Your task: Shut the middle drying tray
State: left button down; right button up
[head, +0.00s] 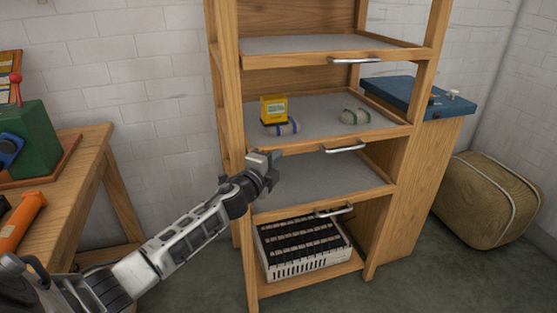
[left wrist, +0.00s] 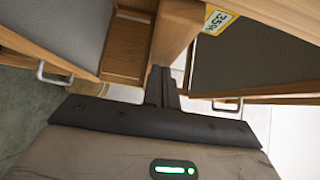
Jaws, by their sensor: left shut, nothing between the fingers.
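The middle drying tray (head: 320,112) is a grey sheet in a wooden frame with a silver handle (head: 345,147) on its front. It carries a yellow box (head: 273,108), a pale skein with a blue band (head: 283,128) and a pale skein with a green band (head: 354,117). How far it stands out of the rack is hard to tell. My left gripper (head: 264,172) is shut and empty, at the rack's left side, below the middle tray's front left corner and left of its handle. Its fingers (left wrist: 160,86) show close to wood in the left wrist view; contact is unclear.
The upper tray (head: 300,43) and lower tray (head: 325,175) have similar handles. A slatted crate (head: 303,247) stands on the bottom shelf. A wooden bench (head: 85,160) is at left; a blue-topped cabinet (head: 420,180) and a woven hamper (head: 485,200) are at right. Floor in front is clear.

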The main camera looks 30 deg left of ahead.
pick_arm(q)
jog(key=shift+w+a+r+y, duration=0.15)
jog(key=shift+a+r+y, duration=0.15)
jog(key=shift+a, duration=0.1)
jog(key=s+d+p, duration=0.1)
jog(key=s+d, duration=0.3)
jog(key=s, duration=0.8)
jog(key=shift+s+d+f, duration=0.3)
jog(key=shift+s+d, duration=0.05)
jog(key=shift+s, duration=0.05)
pick_arm(e)
jog(key=shift+s+a+r, duration=0.1)
jog(key=shift+s+a, duration=0.05)
jog(key=shift+a, duration=0.15)
